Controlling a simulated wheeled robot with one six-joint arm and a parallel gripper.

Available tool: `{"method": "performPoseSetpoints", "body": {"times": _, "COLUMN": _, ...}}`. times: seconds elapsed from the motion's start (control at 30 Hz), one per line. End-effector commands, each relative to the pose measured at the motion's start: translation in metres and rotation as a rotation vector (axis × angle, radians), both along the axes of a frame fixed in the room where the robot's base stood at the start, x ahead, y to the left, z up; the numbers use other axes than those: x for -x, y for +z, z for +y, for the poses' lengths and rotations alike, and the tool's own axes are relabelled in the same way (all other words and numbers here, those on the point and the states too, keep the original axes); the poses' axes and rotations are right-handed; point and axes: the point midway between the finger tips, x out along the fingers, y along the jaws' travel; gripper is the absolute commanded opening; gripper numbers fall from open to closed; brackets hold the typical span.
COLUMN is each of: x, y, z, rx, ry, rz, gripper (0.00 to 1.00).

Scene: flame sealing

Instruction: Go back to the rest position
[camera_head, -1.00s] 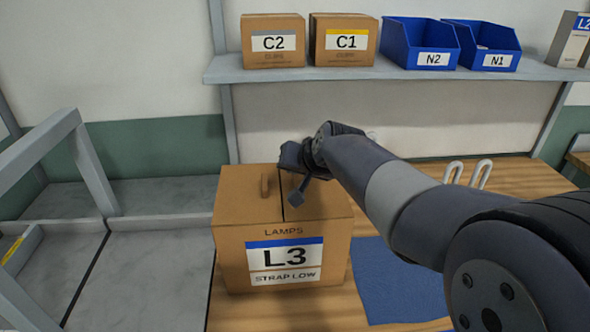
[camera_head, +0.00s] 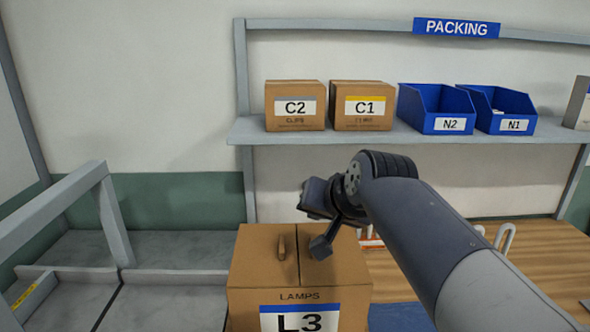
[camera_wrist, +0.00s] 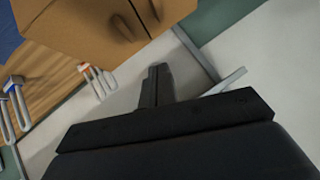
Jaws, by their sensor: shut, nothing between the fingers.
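My gripper (camera_head: 321,247) is raised over the right part of the L3 lamps box in the head view, with nothing held. In the wrist view its fingers (camera_wrist: 156,82) are together, against a pale surface. The brown carton L3 (camera_head: 262,273) stands on the bench with its top flaps closed and a center seam showing. A small brown piece (camera_head: 282,248) stands up on its left flap. The carton also shows at the top of the wrist view (camera_wrist: 80,30). My arm hides part of the bench on the right.
Boxes C2 (camera_head: 295,106) and C1 (camera_head: 361,106) and blue bins N2 (camera_head: 437,109) and N1 (camera_head: 497,110) stand on a shelf (camera_head: 350,131) behind. A grey frame (camera_head: 110,215) is at left. White hooks with orange (camera_wrist: 97,80) and blue (camera_wrist: 15,100) tops show in the wrist view.

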Motion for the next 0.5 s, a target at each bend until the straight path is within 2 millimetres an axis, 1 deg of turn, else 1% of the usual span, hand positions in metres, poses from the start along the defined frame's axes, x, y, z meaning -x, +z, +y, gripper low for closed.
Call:
{"method": "performPoseSetpoints", "body": {"times": 0.17, "x": -0.001, "y": -0.001, "z": 0.0, "rx": 0.0, "ry": 0.0, "rz": 0.001, "gripper": 0.0}}
{"method": "performPoseSetpoints", "body": {"times": 0.27, "x": -0.006, "y": -0.006, "z": 0.0, "rx": -0.001, "ry": -0.001, "rz": 0.001, "gripper": 0.0}}
{"method": "performPoseSetpoints", "body": {"times": 0.37, "x": -0.016, "y": -0.015, "z": 0.0, "rx": -0.001, "ry": -0.001, "rz": 0.004, "gripper": 0.0}}
{"method": "performPoseSetpoints", "body": {"times": 0.5, "x": -0.033, "y": -0.034, "z": -0.001, "rx": -0.001, "ry": -0.001, "rz": 0.006, "gripper": 0.0}}
